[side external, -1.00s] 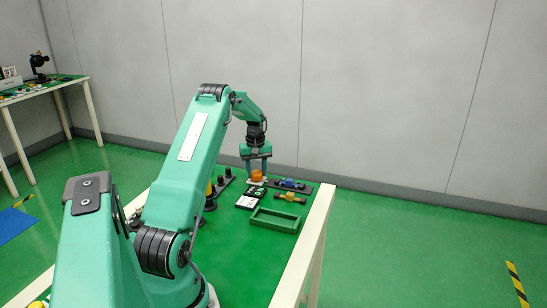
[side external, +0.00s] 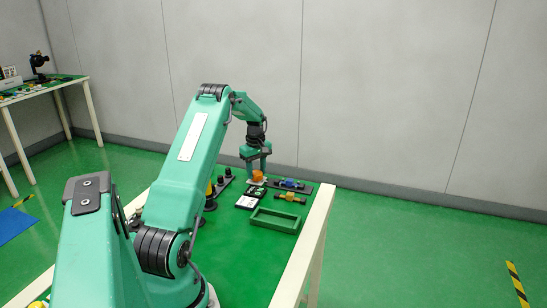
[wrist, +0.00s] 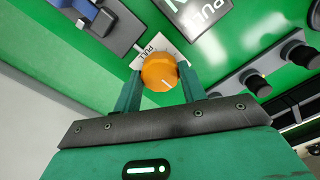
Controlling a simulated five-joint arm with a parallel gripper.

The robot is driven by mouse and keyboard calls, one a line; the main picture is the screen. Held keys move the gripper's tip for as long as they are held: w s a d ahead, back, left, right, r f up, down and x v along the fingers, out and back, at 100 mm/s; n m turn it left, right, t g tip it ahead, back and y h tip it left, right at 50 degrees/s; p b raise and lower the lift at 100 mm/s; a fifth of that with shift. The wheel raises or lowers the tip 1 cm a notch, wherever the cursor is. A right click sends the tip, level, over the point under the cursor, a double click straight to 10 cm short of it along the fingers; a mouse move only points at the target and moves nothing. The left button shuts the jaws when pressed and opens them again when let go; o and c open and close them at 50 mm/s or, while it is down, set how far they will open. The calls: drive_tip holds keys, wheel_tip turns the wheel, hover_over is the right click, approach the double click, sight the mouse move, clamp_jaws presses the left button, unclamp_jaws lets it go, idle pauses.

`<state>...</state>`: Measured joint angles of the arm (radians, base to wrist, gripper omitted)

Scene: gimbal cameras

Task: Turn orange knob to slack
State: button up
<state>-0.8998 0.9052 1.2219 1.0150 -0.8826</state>
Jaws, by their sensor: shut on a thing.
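The orange knob (wrist: 159,71) is round, with a white pointer line on its face toward the lower right in the wrist view. It sits on a small white label plate (wrist: 167,46), whose lettering is partly covered. In the side external view the orange knob (side external: 257,177) is at the far part of the green table. My gripper (wrist: 159,78) is shut on the knob, with one green finger on each side of it. In the side external view my gripper (side external: 257,175) reaches down from above onto the knob. The dial's word marks are too small or hidden to read fully.
A blue clamp-like part (side external: 290,184) and a yellow one (side external: 290,197) lie right of the knob on dark strips. A green tray (side external: 274,220) stands nearer. Black knobs (wrist: 300,52) stand on a grey rail beside my gripper.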

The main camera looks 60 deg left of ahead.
sight(257, 172)
drive_tip(key=o, duration=1)
drive_tip(key=shift+r, duration=0.1)
drive_tip(key=shift+r, duration=3.9)
